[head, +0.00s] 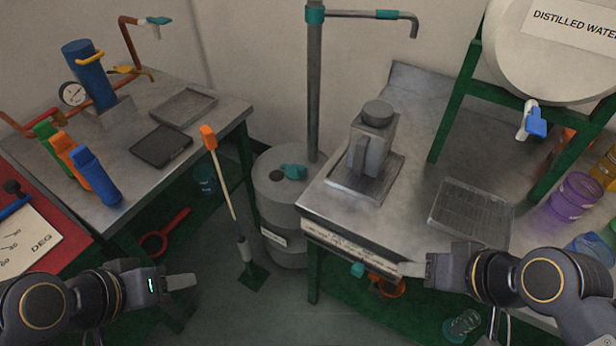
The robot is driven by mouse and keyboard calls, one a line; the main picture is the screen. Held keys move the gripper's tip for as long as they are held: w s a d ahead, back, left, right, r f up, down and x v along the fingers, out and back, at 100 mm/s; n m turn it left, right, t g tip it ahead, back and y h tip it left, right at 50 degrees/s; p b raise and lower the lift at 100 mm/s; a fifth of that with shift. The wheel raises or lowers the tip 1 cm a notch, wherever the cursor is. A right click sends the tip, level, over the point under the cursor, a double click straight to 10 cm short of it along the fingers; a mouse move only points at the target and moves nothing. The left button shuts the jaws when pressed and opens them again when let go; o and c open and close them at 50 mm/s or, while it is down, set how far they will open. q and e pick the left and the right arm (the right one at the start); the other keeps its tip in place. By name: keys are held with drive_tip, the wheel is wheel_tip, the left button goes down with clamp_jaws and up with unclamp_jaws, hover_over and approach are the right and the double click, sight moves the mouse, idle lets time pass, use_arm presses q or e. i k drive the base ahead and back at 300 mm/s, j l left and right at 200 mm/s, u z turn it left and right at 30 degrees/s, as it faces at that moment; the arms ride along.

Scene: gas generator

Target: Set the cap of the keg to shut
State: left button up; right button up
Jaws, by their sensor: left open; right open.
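The keg, which I take to be the grey drum (270,215), stands on the floor between the two benches. A teal cap (293,171) sits on its top, beside a small dark opening (277,175) that is visible. The cap looks swung off to the right of this opening. My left gripper (182,282) is open and empty, low at the left, in front of the left bench and well apart from the keg. My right gripper (412,269) is open and empty, near the front edge of the right bench, right of the keg.
A grey jug (369,145) stands on a tray on the right bench (330,200). A vertical pipe (314,90) rises behind the keg. An orange-tipped stick (222,180) stands left of the keg. The floor (225,310) before the keg is mostly clear.

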sight(294, 172)
drive_tip(key=i+j+u, duration=0.5)
drive_tip(key=i, duration=0.25)
